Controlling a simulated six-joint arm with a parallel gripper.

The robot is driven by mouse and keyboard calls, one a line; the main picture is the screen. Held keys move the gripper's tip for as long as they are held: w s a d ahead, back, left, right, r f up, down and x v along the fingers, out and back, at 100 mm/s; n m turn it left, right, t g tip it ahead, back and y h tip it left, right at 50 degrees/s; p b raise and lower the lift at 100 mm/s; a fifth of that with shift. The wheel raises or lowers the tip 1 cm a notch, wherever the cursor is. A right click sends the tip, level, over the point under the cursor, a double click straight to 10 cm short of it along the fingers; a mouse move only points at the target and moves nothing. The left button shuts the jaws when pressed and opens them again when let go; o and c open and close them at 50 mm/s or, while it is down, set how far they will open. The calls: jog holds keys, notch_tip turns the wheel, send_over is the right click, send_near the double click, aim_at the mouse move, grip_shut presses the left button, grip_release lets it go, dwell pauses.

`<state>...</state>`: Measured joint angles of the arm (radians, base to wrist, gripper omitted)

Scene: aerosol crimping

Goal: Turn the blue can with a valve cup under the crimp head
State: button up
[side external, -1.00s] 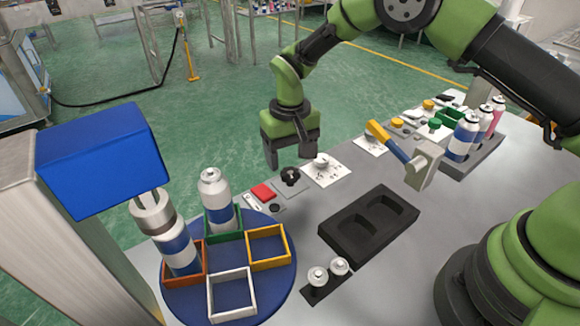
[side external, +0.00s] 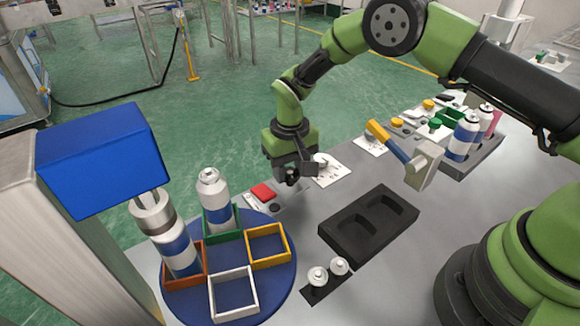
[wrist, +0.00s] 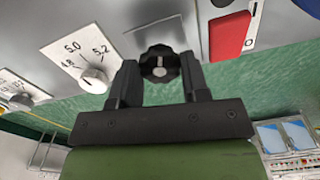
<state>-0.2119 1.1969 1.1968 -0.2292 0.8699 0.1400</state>
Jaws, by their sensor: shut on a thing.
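My gripper (side external: 290,176) is shut on the black knob (wrist: 160,65) on the panel, one finger on each side of it in the wrist view. The blue turntable (side external: 271,284) carries several square holders. A blue and white can (side external: 179,255) stands in the orange holder (side external: 187,281), directly below the blue crimp head (side external: 103,157); its top is hidden by the metal crimp collar (side external: 152,212). Another blue and white can (side external: 215,200) with a pale fitting on top stands in the green holder (side external: 225,233). The yellow holder (side external: 283,255) and white holder (side external: 236,313) are empty.
A red switch (side external: 263,192) sits beside the knob; it also shows in the wrist view (wrist: 230,37). A white dial (wrist: 94,80) lies on the other side. A black tray (side external: 345,243), two small valve parts (side external: 318,277) and a yellow-handled lever (side external: 378,131) are to the right.

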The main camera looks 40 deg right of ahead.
aim_at(290, 172)
jog(key=n, duration=0.4)
jog(key=o, duration=0.9)
jog(key=shift+o, duration=0.2)
notch_tip(290, 172, up, 10)
